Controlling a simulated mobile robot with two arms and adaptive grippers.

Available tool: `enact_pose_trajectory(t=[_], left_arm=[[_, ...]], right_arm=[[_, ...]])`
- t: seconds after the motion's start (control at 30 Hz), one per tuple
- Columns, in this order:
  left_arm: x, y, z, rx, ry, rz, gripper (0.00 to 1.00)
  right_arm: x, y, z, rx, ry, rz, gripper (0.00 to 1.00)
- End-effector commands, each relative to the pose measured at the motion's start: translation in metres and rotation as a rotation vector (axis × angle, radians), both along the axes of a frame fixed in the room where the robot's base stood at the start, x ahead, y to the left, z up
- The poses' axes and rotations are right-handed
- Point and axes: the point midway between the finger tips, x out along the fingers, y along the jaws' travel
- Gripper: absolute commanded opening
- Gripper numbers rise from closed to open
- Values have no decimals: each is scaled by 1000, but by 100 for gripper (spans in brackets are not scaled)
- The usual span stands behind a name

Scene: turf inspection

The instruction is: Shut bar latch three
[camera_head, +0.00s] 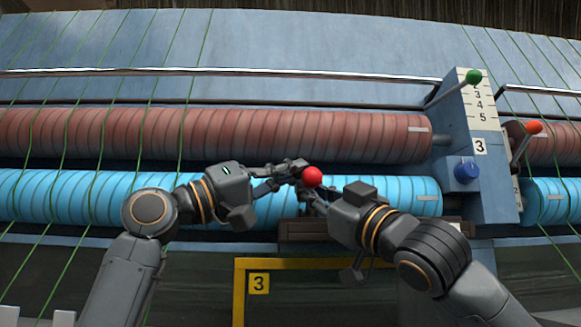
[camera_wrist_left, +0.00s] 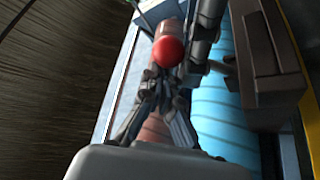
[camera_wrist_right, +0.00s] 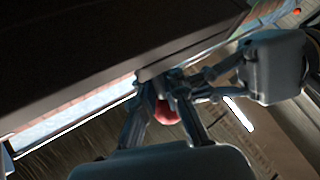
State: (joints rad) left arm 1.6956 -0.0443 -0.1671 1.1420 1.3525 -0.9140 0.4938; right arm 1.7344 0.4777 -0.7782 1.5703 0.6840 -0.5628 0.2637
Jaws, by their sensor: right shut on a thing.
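A red ball knob (camera_head: 312,176) stands in front of the blue roller, between my two grippers. It also shows in the left wrist view (camera_wrist_left: 168,51) and, partly covered by fingers, in the right wrist view (camera_wrist_right: 166,112). My right gripper (camera_head: 309,194) is shut just below the ball, on what looks like the latch handle; the gripped part is hidden. My left gripper (camera_head: 300,168) has its fingertips close beside the ball on the left; its fingers are near together, and I cannot tell whether they touch it. A dark brown block (camera_head: 290,229) lies below, partly behind my right gripper.
A yellow frame (camera_head: 239,290) with a "3" label (camera_head: 259,283) stands below. The blue roller (camera_head: 60,196) and red roller (camera_head: 260,134) run across. A blue post (camera_head: 490,195) at right carries a green-knobbed lever (camera_head: 474,76), a blue knob (camera_head: 466,171) and another "3" label.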

Motion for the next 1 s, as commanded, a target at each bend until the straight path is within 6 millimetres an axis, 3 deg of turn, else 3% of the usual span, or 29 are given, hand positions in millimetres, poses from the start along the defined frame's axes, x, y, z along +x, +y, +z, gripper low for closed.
enact_pose_trajectory(t=[0.03,0.07,0.17,0.67,1.0], left_arm=[[-1,-5,-3,12,3,-8,0],[-1,-5,-3,13,3,-8,0],[-1,-5,-3,13,3,-8,0],[-1,-3,-2,6,1,-5,0],[-1,-2,-1,5,1,-4,0]], right_arm=[[0,-2,2,5,-2,-2,0],[0,-2,2,5,-3,-2,14],[-1,-2,2,5,-4,-1,34],[-5,-5,-2,2,-2,1,34],[-49,-42,-33,2,-4,-2,34]])
